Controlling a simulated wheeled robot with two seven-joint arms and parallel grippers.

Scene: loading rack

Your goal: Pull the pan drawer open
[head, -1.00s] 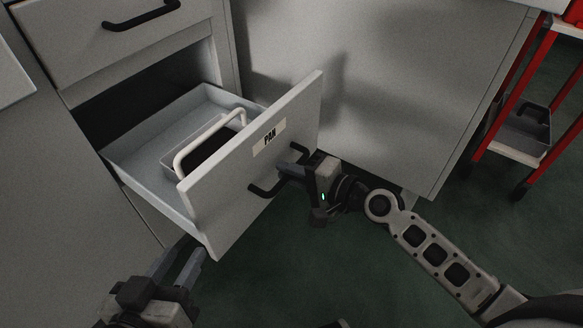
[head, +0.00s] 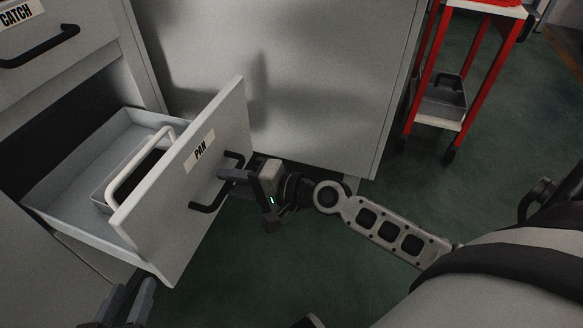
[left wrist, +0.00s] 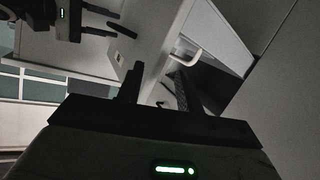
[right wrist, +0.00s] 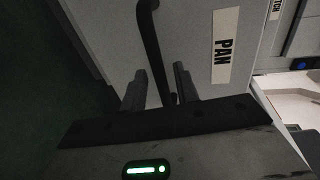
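The pan drawer (head: 176,225), a grey drawer with a PAN label, stands pulled out of the cabinet in the head view. Inside it lies a grey tray-like pan with a white bar handle (head: 136,170). The drawer's black handle (head: 207,207) is on its front. My right gripper (head: 228,178) is at this handle. In the right wrist view, the handle (right wrist: 150,40) runs between its two fingers, which stand apart. My left gripper (head: 133,300) is open and empty below the drawer's front corner. Its spread fingers also show in the left wrist view (left wrist: 155,88).
A CATCH drawer with a black handle (head: 40,47) is shut above. A grey cabinet panel (head: 300,80) stands behind the right gripper. A red-framed cart (head: 470,75) holding a dark grey bin stands at right. Green floor (head: 270,270) in front is clear.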

